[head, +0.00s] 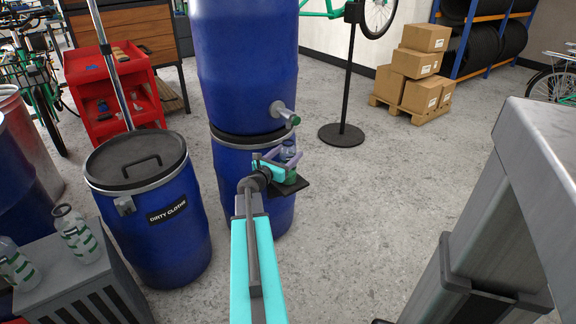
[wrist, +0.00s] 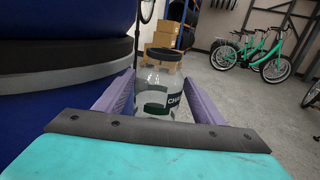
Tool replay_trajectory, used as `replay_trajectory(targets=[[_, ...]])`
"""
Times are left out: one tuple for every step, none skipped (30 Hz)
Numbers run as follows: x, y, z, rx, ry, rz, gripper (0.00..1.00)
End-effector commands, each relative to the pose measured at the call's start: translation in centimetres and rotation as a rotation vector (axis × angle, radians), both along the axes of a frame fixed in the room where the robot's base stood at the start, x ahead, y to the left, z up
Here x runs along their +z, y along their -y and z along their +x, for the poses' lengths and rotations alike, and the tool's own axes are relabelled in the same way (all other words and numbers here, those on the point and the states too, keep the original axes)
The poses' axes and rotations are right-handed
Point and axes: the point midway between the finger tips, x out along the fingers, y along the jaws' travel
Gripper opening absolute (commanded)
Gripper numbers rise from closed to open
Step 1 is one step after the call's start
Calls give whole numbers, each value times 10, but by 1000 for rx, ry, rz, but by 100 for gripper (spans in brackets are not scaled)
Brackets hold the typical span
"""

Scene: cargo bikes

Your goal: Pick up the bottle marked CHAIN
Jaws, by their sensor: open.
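In the wrist view a clear bottle (wrist: 160,80) with a dark cap and a green mark stands upright between my gripper's (wrist: 159,100) two purple fingers. Its dark label reads "CH", and the rest is cut off by the right finger. The fingers are open, one on each side, with its lower part hidden behind my gripper's body. In the head view the bottle (head: 288,152) shows small at my gripper (head: 276,158), above a small dark shelf (head: 290,187) on the front of the blue barrel (head: 250,165).
A tap (head: 285,112) sticks out of the upper blue barrel (head: 245,60), just above my gripper. A "DIRTY CLOTHS" drum (head: 150,230) stands left. More clear bottles (head: 75,235) stand on a grey box at lower left.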

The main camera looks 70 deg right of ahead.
Motion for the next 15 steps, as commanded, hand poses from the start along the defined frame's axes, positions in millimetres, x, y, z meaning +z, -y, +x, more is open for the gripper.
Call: replay_trajectory(targets=[[-1,6,-1,-1,0,0,63],[-1,9,-1,-1,0,-1,63],[-1,14,-1,0,1,-1,63],[-1,17,-1,0,1,-1,63],[0,20,-2,0,1,-1,63],[0,25,-3,-1,1,-1,63],[0,28,-4,-1,1,-1,63],[0,31,-5,-1,1,0,63],[0,35,-5,-1,1,0,63],[0,37,-6,-1,1,0,63],[0,39,-6,0,1,0,63],[0,41,-7,0,1,0,63],[0,42,-7,0,1,0,63],[1,43,-7,1,1,0,63],[1,44,-7,1,1,0,63]])
